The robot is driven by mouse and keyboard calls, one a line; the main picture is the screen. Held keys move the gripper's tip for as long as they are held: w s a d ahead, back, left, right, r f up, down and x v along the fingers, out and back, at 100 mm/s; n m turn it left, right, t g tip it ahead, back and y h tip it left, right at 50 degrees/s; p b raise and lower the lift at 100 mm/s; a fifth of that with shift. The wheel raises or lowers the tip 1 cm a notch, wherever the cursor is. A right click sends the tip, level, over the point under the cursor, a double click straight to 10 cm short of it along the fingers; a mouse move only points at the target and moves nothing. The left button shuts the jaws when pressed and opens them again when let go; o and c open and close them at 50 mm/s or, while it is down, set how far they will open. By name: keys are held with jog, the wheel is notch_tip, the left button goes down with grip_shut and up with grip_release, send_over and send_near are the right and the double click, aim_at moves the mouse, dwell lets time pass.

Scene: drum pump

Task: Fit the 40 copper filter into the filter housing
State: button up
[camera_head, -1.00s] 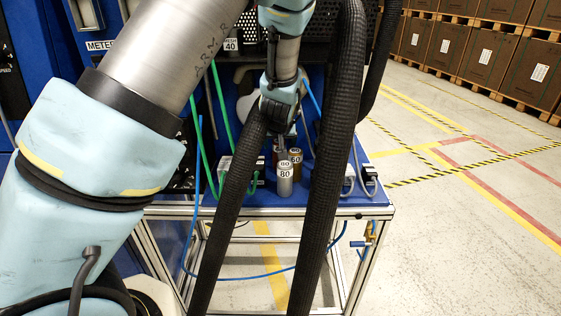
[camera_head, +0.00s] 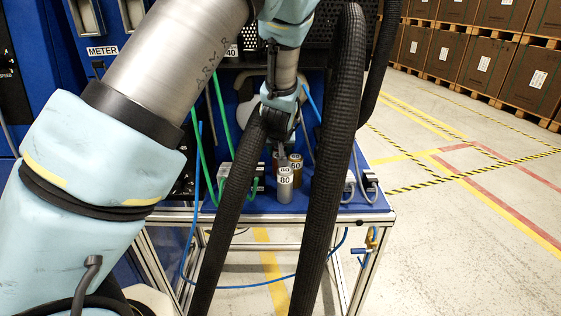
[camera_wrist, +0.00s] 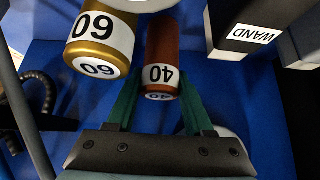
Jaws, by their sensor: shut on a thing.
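The copper filter marked 40 (camera_wrist: 160,45) is between the green fingers of my gripper (camera_wrist: 157,103) in the wrist view. The fingers are shut on its labelled end. In the head view my gripper (camera_head: 279,146) is low over the blue bench top, and the copper filter is mostly hidden behind the silver filter marked 80 (camera_head: 285,190). I cannot tell whether the copper filter touches the bench. The filter housing cannot be made out in these views.
A gold filter marked 60 (camera_head: 296,168) stands close to the copper one; it also shows in the wrist view (camera_wrist: 100,42). A black block labelled WAND (camera_wrist: 250,32) lies to the right there. Thick black hoses (camera_head: 328,150) cross in front of the bench.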

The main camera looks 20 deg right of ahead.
jog(key=shift+c, duration=1.3)
jog(key=shift+r+p, duration=4.05)
jog(key=shift+r, duration=1.6)
jog(key=shift+s+a+p, duration=0.45)
jog(key=shift+s+a, duration=0.4)
jog(key=shift+s, duration=0.95)
jog(key=shift+s+a+p, duration=0.4)
jog(key=shift+s+a, duration=0.45)
jog(key=shift+s, duration=1)
jog(key=shift+s+a+p, duration=0.45)
jog(key=shift+s+a, duration=0.4)
jog(key=shift+s, duration=0.95)
